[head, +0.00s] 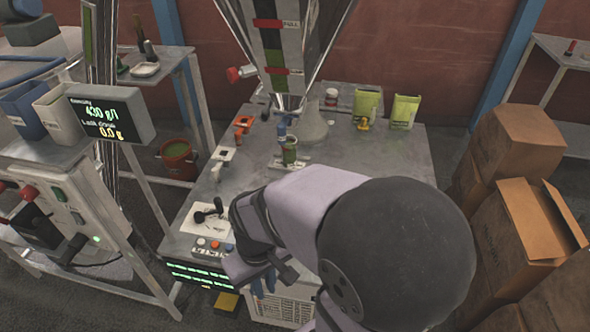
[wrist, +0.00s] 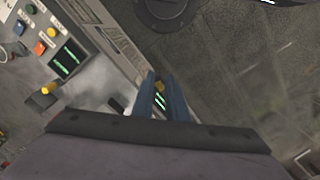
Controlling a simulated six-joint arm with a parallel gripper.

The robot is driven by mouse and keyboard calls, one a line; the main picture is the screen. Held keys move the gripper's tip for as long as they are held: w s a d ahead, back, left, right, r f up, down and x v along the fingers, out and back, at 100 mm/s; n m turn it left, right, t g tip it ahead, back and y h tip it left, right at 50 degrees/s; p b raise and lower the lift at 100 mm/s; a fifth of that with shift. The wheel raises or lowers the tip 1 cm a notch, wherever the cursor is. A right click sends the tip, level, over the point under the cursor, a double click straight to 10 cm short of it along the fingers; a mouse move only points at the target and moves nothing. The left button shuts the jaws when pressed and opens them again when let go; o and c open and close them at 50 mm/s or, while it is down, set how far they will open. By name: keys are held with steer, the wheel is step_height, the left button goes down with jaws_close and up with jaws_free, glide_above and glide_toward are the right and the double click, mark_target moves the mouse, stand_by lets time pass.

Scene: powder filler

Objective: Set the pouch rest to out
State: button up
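I cannot tell for certain which part is the pouch rest. A black crank lever (head: 208,213) stands on a white plate at the table's near left. My gripper (head: 264,283) points down past the front table edge, apart from these parts. In the wrist view its blue fingers (wrist: 160,78) are slightly apart, with nothing held between them.
Coloured buttons (head: 215,245) and a green-lit display (head: 197,274) sit at the table's front edge. A steel hopper (head: 280,40) rises over the table. Pouches (head: 367,105) stand at the back right. Cardboard boxes (head: 515,145) crowd the right. Floor (wrist: 240,70) shows beyond my fingers.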

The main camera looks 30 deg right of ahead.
steer(key=o, duration=0.5)
steer(key=shift+w, duration=0.25)
steer(key=shift+o, duration=0.7)
steer(key=w+d+m, duration=0.3)
steer(key=w+m, duration=0.4)
steer(key=w, duration=0.2)
steer(key=shift+d+r+m+t+y+p, duration=0.2)
steer(key=shift+d+m+t+y+p, duration=0.1)
steer(key=shift+m+t+p, duration=0.15)
steer(key=w+d+f+m+t+p, duration=0.1)
steer(key=w+d+f+m, duration=0.2)
steer(key=w+d+m, duration=0.6)
steer(key=w+d+f+m+t+p, duration=0.1)
steer(key=w+d+f+m, duration=0.2)
steer(key=w+d+m, duration=0.6)
steer(key=d+f+m+t, duration=0.1)
steer(key=d+f+m, duration=0.2)
steer(key=d+m, duration=0.3)
steer(key=d+f+m+h, duration=0.1)
steer(key=d+f+m, duration=0.2)
steer(key=d+m, duration=0.3)
steer(key=shift+s+d+f+t+p, duration=0.3)
steer(key=shift+s+d+t+p, duration=0.05)
steer(key=shift+d, duration=0.9)
steer(key=shift+f, duration=0.1)
steer(key=shift+p+x, duration=0.7)
steer(key=shift+x, duration=2.8)
